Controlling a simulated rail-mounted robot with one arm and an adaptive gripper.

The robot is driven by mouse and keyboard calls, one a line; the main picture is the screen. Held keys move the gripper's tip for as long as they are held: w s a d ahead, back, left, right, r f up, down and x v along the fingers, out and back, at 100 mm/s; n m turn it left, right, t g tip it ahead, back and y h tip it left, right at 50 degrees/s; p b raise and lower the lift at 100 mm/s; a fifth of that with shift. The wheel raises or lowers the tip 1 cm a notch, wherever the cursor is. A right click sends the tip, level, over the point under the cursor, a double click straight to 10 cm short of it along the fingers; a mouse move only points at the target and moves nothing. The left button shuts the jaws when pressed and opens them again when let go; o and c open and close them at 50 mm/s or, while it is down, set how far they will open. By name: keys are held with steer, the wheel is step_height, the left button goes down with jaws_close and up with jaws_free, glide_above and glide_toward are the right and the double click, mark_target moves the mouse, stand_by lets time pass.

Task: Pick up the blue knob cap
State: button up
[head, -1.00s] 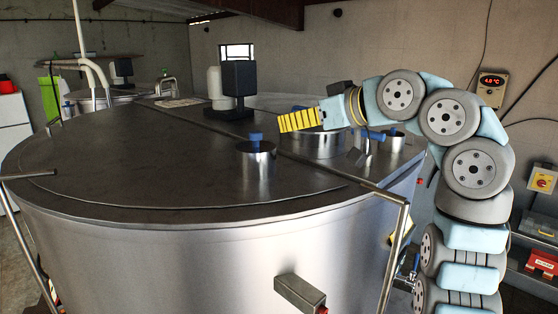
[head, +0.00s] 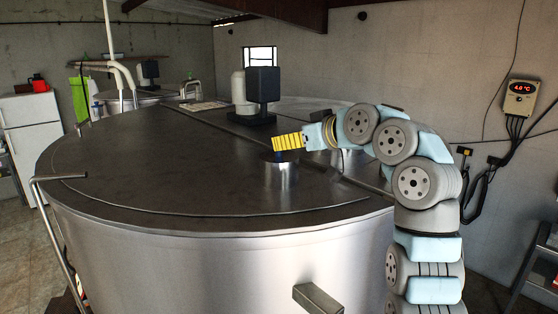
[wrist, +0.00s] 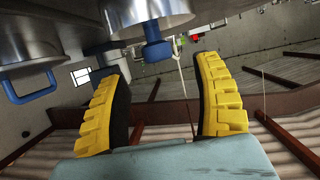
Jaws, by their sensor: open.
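The blue knob cap (wrist: 156,48) is a short blue stem with a wider end, on a steel cylinder (wrist: 145,14) in the wrist view, which looks upside down. In the head view the steel cylinder (head: 281,180) stands on the tank lid, and only a trace of blue shows at its top, mostly hidden by my yellow fingers. My gripper (head: 277,143) is just above the cylinder's top. In the wrist view my gripper (wrist: 160,70) is open and empty, with the knob cap just beyond and between its fingertips. I see no contact.
The wide steel tank lid (head: 150,165) is mostly clear on the left. A black box on a stand (head: 262,85) and a white cylinder (head: 238,87) stand behind. A blue loop handle (wrist: 30,90) shows in the wrist view. A steel rail (head: 45,205) runs at the left.

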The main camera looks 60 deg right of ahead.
steer(key=shift+p+x, duration=0.85)
steer(key=shift+x, duration=1.8)
steer(key=shift+s+f, duration=0.1)
steer(key=shift+f, duration=0.05)
steer(key=shift+c, duration=0.4)
jaws_close()
